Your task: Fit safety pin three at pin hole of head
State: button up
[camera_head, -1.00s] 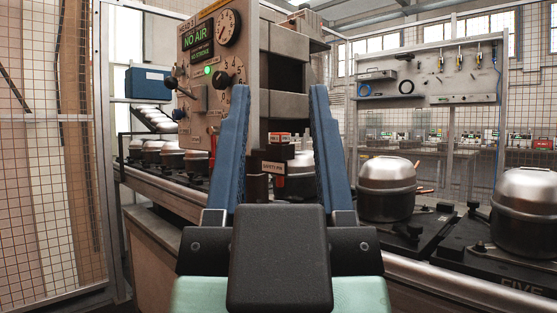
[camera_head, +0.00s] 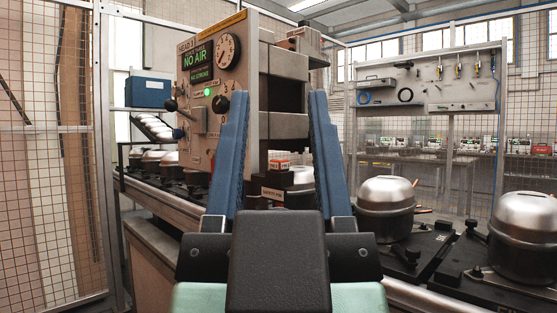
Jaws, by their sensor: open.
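My gripper (camera_head: 279,150) is open, its two blue fingers spread wide with nothing seen between the tips. Beyond it stands the head (camera_head: 222,100), a tall beige machine with a "NO AIR" display, a gauge, a lit green lamp and black knobs. Between the fingers, low on the machine, are a small red-and-white labelled block (camera_head: 279,165) and a labelled dark bracket (camera_head: 273,192). They are too small to tell whether a safety pin is there. I cannot make out the pin hole. My left finger hides part of the machine's front.
Silver compressors (camera_head: 387,207) on black pallets stand on the line at the right; more sit at the left behind the machine. A metal rail (camera_head: 440,301) edges the line. Mesh fencing (camera_head: 60,190) closes the left. A tool board (camera_head: 430,82) hangs at the back right.

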notch_tip(320, 180, up, 39)
jog(key=p, duration=3.6)
jog(key=shift+p, duration=0.35)
jog(key=shift+f, duration=0.1)
jog(key=shift+d, duration=0.1)
